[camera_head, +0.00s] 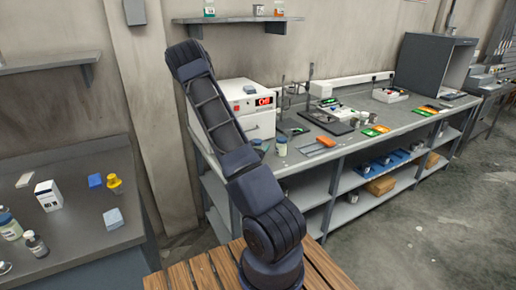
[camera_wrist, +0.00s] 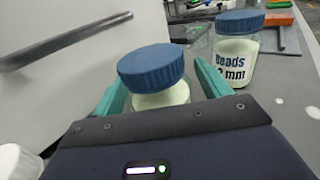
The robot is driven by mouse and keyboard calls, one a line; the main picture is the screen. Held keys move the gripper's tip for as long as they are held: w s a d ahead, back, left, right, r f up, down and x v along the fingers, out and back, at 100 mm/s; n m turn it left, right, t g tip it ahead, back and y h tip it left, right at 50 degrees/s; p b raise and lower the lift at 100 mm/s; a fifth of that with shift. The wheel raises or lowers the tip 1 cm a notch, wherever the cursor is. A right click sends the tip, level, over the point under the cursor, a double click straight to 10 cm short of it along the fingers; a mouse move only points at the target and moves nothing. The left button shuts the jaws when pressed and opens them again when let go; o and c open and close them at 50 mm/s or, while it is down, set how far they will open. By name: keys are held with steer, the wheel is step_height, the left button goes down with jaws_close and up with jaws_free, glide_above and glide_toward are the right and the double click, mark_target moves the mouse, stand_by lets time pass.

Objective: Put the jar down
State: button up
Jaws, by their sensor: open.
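In the wrist view a jar with a ribbed blue lid (camera_wrist: 152,68) and pale contents is between the two teal fingers of my gripper (camera_wrist: 160,82). The fingers are open, one on each side of it. The jar's lower part is hidden behind my gripper body, so its contact with the bench cannot be seen. A second blue-lidded jar (camera_wrist: 237,50), labelled "beads" and "mm", stands upright on the grey bench to the right, apart from my gripper. In the head view, my arm hides the gripper, and a blue-lidded jar (camera_head: 281,147) stands on the long bench (camera_head: 345,143).
A white oven-like box (camera_head: 246,107) with a red display stands behind the jars; its door handle (camera_wrist: 65,40) is close on the left in the wrist view. An orange-handled tool (camera_head: 323,143) lies to the right. The left table (camera_head: 85,238) holds bottles and small boxes.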

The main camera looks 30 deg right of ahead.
steer(key=v, duration=0.7)
steer(key=shift+s+a, duration=0.15)
steer(key=shift+a, duration=0.1)
steer(key=shift+d+r+m+g+h, duration=0.1)
steer(key=shift+r+m+g+h, duration=0.2)
steer(key=shift+r+m, duration=0.25)
steer(key=s+r+m+g+y, duration=0.2)
steer(key=s+r+m+g, duration=1)
steer(key=s+r+m, duration=0.3)
steer(key=s+a+r+m+t+y, duration=0.3)
steer(key=s+a+r+y, duration=0.3)
steer(key=a, duration=0.4)
steer(key=s+a+r+m+t+y, duration=0.3)
steer(key=s+a+r+m+y, duration=0.3)
steer(key=a, duration=0.4)
steer(key=shift+s+a+r+y, duration=0.25)
steer(key=shift+a+r+y, duration=0.05)
steer(key=shift+r+y, duration=0.1)
